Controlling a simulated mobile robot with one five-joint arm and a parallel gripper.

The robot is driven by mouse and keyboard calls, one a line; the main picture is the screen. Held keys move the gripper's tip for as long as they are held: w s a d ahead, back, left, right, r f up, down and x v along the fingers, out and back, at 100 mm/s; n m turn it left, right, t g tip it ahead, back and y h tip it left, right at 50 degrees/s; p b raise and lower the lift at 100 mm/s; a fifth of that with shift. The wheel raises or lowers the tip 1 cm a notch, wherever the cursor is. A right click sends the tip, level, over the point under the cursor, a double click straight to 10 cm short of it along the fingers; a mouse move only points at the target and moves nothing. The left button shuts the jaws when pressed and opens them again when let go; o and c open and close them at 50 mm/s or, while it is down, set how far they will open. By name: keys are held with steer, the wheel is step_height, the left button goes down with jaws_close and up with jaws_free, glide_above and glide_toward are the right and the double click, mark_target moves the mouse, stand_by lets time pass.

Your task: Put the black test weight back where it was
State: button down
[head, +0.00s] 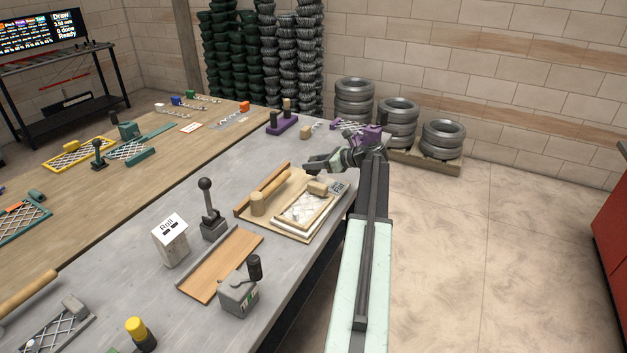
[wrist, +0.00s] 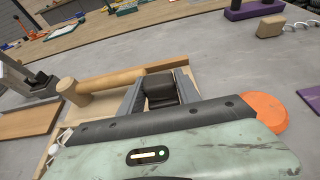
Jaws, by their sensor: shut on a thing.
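My gripper (head: 314,166) reaches in from the right over the grey bench. In the wrist view its jaws (wrist: 160,88) are shut on a dark block, which looks like the black test weight (wrist: 160,93). The weight sits between the two fingers; its lower part is hidden by the gripper body. In the head view I cannot make the weight out clearly. A purple stand (head: 283,125) with small upright dark pieces on it lies beyond my gripper, apart from it. Its edge also shows at the top right of the wrist view (wrist: 250,11).
A wooden frame with mesh (head: 304,211) and a wooden roller (head: 265,190) lie just nearer than my gripper. A tan block (head: 305,132) is near the purple stand. An orange disc (wrist: 265,112) is beside my gripper. Grey bench (wrist: 215,50) between gripper and stand is mostly clear.

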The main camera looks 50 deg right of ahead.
mark_target(319, 171)
step_height(319, 171, down, 4)
steer(key=b, duration=0.4)
steer(key=shift+r, duration=0.3)
steer(key=shift+f, duration=0.2)
steer(key=c, duration=0.9)
jaws_free()
steer(key=shift+o, duration=0.2)
steer(key=shift+r, duration=0.1)
